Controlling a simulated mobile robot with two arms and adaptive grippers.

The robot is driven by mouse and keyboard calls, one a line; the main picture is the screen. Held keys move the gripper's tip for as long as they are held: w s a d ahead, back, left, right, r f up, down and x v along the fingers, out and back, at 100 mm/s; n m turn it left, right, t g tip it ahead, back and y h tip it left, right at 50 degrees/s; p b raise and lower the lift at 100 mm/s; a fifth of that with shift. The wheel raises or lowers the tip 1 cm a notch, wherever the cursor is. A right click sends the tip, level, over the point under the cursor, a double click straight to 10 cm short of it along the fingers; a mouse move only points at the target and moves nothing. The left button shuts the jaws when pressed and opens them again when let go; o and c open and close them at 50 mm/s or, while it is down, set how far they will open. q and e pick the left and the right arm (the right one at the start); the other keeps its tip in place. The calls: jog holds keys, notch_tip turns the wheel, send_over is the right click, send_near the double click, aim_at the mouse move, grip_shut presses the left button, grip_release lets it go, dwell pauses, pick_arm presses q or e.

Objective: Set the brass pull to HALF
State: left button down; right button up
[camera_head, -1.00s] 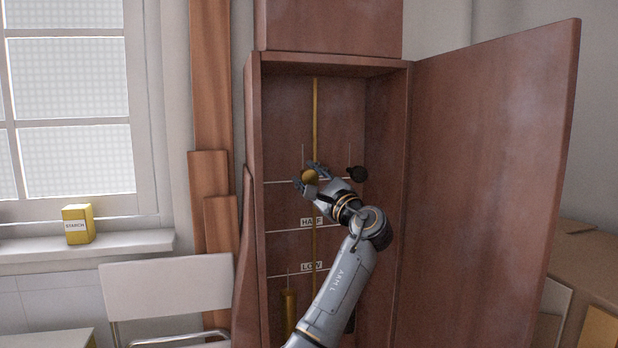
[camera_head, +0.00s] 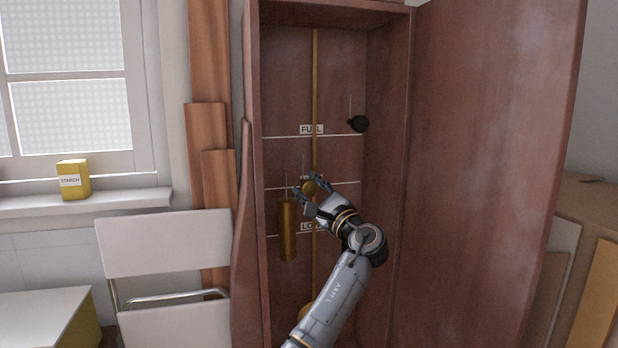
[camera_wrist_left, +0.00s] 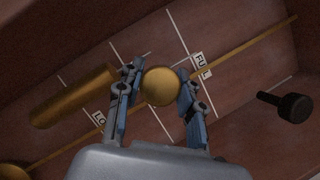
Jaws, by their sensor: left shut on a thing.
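The brass pull (camera_head: 310,187) is a round ball on a vertical brass rod or cord (camera_head: 315,80) inside the open cabinet. My left gripper (camera_head: 310,190) is shut on it, and the wrist view shows the pull (camera_wrist_left: 161,87) between both fingers. In the head view the pull overlaps the HALF line (camera_head: 280,188), with the HALF label mostly hidden behind the gripper. In the wrist view it appears between the HALF and FULL lines, in front of the back panel. The FULL label (camera_head: 312,129) is above, and the LOW label (camera_head: 307,227) is below, partly covered.
A brass cylinder (camera_head: 288,232) hangs left of the pull, close to my fingers. A dark knob (camera_head: 358,123) is at the right near the FULL line. The cabinet door (camera_head: 480,150) stands open at right. A starch box (camera_head: 73,180) is on the windowsill.

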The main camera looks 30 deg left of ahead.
pick_arm(q)
jog(key=shift+f, duration=0.2)
jog(key=c, duration=0.8)
grip_release()
jog(key=v, duration=1.2)
